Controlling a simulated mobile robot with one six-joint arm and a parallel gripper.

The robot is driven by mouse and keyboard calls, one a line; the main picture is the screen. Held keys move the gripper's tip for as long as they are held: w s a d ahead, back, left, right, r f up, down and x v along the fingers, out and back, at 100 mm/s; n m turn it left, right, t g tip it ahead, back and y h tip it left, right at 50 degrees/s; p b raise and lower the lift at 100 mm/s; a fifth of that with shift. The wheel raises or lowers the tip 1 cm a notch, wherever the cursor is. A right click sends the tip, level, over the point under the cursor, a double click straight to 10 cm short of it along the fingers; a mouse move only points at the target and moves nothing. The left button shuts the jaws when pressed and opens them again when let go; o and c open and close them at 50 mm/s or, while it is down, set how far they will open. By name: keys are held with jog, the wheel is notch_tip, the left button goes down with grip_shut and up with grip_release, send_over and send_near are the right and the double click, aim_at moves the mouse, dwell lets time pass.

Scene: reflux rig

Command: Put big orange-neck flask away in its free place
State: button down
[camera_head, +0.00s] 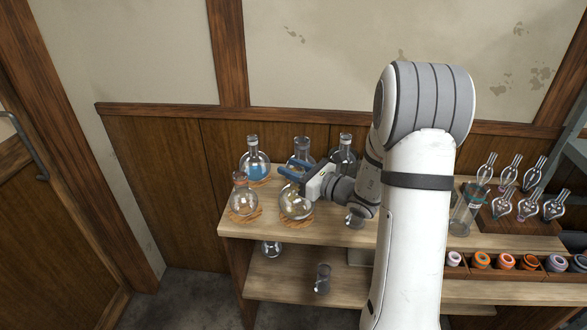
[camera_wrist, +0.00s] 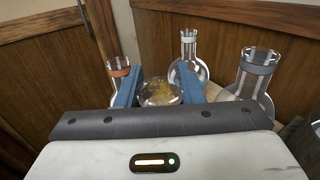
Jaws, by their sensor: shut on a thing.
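My gripper (camera_head: 293,172) is shut on a round clear flask (camera_head: 296,204) at the front of the upper shelf. Its blue fingers also show in the wrist view (camera_wrist: 159,88), with the flask's round glass (camera_wrist: 158,94) between them. The flask is upright at a cork ring (camera_head: 302,219); I cannot tell whether it rests on it. Its neck is hidden, so its neck colour does not show. A round flask with an orange neck band (camera_head: 243,202) stands on a cork ring just left. It also shows in the wrist view (camera_wrist: 119,75).
A glass vessel (camera_head: 355,217) stands right of my gripper. Rightward are a bulb rack (camera_head: 500,223) and a tray of coloured rings (camera_head: 530,272). The lower shelf (camera_head: 290,291) holds glassware.

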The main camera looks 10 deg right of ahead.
jog(key=shift+f+b, duration=0.35)
jog(key=shift+f, duration=0.05)
jog(key=c, duration=0.9)
grip_release()
jog(key=v, duration=0.8)
jog(key=shift+b, duration=0.3)
